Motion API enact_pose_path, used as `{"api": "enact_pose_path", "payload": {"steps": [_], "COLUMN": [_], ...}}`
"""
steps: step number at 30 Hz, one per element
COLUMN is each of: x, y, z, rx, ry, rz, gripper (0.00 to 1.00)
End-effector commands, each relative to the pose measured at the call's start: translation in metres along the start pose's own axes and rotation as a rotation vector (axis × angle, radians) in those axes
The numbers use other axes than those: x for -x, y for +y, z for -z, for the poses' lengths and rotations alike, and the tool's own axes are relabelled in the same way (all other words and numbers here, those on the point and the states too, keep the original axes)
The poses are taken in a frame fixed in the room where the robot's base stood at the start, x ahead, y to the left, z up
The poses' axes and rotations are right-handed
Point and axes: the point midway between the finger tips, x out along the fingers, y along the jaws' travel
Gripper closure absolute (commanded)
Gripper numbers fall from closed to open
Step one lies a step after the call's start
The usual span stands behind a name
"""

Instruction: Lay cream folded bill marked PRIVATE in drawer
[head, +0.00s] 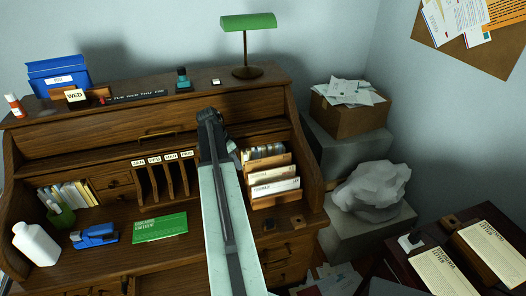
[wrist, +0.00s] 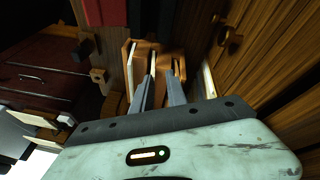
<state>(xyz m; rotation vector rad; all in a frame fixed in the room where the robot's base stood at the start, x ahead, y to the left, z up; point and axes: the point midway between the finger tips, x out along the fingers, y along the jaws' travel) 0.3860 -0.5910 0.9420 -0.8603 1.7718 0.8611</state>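A wooden letter rack (head: 276,202) on the right of the roll-top desk holds several cream and white papers (head: 275,187); their print is too small to read, so I cannot tell which is marked PRIVATE. In the wrist view the rack (wrist: 130,52) lies ahead of my gripper (wrist: 160,80), with pale paper edges (wrist: 152,62) in its slots. The two fingers are apart, close to the rack; I see no paper held between them. In the head view my arm hides the fingertips. Desk drawers (head: 285,250) show at the lower right; I cannot tell which is meant.
A green lamp (head: 248,22) stands on top. Cream printed sheets (head: 446,272) lie on a dark surface at right. Boxes (head: 347,118) stand behind.

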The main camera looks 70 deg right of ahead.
Motion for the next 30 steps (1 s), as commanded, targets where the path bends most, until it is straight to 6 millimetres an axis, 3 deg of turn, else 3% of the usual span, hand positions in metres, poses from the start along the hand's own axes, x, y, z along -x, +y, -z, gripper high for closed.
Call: {"api": "enact_pose_path", "payload": {"steps": [1,3,8,17,27,30], "x": [-0.005,-0.013,-0.025,-0.037,-0.096,-0.105], "y": [0.009,0.024,0.044,0.046,0.049,0.051], "z": [0.034,0.067,0.105,0.107,0.105,0.106], "rx": [-0.093,-0.198,-0.329,-0.344,-0.342,-0.342], "ry": [0.004,0.014,0.028,0.029,0.029,0.029], "rz": [-0.021,-0.045,-0.075,-0.078,-0.077,-0.077], "gripper": [0.82,0.82,0.82,0.82,0.82,0.82]}}
